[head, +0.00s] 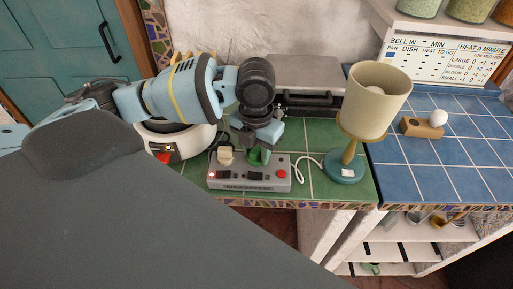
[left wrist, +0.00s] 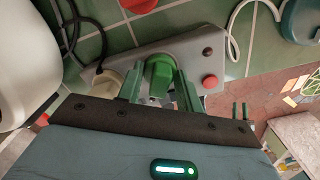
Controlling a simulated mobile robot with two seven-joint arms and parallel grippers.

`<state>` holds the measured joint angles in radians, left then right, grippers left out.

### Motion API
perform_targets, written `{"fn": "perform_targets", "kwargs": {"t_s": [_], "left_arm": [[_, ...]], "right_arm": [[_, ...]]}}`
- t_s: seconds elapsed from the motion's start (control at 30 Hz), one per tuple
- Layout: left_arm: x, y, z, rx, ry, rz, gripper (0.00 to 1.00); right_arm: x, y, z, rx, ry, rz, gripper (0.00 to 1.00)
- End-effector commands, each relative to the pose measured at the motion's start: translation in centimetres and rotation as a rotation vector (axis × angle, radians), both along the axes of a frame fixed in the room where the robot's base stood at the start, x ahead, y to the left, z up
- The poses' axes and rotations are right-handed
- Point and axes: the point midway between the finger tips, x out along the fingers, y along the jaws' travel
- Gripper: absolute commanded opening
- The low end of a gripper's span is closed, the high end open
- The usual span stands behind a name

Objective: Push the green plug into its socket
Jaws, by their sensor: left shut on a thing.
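The green plug (head: 257,158) is at the middle of the grey socket strip (head: 240,184). My left gripper (head: 260,146) comes down from above and is shut on the plug. In the left wrist view the green plug (left wrist: 159,70) sits between the fingers, over the socket strip (left wrist: 188,48). The plug and fingers hide the socket beneath, so I cannot tell how far in the plug is. A cream plug (head: 225,156) stands in the strip to the left. A red button (head: 281,174) is at the strip's right end. My right gripper is not in view.
A lamp (head: 376,100) with a teal base stands right of the strip, with a white cord between them. A white rounded appliance (head: 190,144) is on the left and a metal case (head: 308,101) behind. The counter's front edge is close to the strip.

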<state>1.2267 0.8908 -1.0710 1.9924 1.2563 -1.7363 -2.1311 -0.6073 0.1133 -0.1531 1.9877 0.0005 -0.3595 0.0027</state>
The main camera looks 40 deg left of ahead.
Motion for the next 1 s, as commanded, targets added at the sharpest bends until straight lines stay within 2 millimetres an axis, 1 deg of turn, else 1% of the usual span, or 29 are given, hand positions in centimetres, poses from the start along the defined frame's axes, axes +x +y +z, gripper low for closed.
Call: {"fn": "perform_targets", "kwargs": {"t_s": [0.03, 0.07, 0.2, 0.23, 0.63, 0.77, 0.9, 1.0], "left_arm": [[0.0, 0.0, 0.0, -0.001, -0.002, 0.000, 0.16], [0.0, 0.0, 0.0, -0.001, -0.002, 0.000, 0.40], [0.1, 0.0, 0.1, -0.001, -0.003, 0.000, 0.58], [0.1, 0.0, 0.1, -0.001, -0.002, 0.000, 0.61], [0.0, 0.0, 0.0, -0.001, -0.002, 0.000, 0.61], [0.1, 0.0, 2.2, -0.002, -0.007, -0.001, 0.61], [0.1, 0.0, 4.7, -0.002, -0.008, -0.001, 0.61], [0.1, 0.0, 6.2, -0.002, -0.008, -0.001, 0.61]], "right_arm": [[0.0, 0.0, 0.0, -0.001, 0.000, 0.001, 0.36], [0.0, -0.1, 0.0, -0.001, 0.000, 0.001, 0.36], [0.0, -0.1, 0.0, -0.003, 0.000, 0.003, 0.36], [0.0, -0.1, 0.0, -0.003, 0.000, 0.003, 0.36], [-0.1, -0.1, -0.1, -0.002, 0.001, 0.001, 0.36], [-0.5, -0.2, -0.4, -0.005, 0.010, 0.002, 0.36], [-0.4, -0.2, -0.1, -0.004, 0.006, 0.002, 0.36], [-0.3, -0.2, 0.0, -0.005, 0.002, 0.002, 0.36]]}}
